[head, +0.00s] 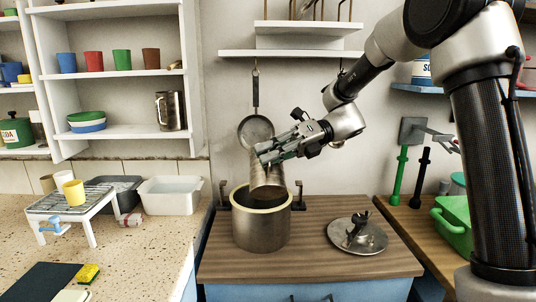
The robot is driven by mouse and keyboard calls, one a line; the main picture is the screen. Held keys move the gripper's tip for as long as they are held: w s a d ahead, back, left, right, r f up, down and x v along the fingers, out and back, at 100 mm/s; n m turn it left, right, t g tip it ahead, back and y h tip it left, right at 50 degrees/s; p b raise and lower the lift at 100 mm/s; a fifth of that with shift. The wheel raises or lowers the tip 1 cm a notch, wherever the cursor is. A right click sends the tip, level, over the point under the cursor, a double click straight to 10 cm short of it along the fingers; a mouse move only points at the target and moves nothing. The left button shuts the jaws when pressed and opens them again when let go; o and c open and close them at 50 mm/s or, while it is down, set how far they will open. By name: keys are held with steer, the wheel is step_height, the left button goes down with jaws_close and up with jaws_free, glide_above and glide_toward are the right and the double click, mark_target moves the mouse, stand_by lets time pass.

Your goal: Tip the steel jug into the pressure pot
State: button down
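The pressure pot (262,230) is a steel pot with a pale rim, standing without its lid on the brown wooden worktop. The steel jug (268,179) is directly above the pot's mouth, and its lower part overlaps the pot's opening in the view. My gripper (268,154) is at the upper part of the jug, with its fingers closed against it. The arm reaches in from the right. The jug's mouth and any contents cannot be made out.
The pot's lid (356,236) lies on the worktop to the right of the pot. A white basin (170,196) and a small white rack (72,208) are on the speckled counter at left. A frying pan (256,130) hangs behind the jug. A green tub (455,226) stands at right.

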steer(key=shift+w+r, duration=0.1)
steer(key=shift+w, duration=0.2)
stand_by(0.5)
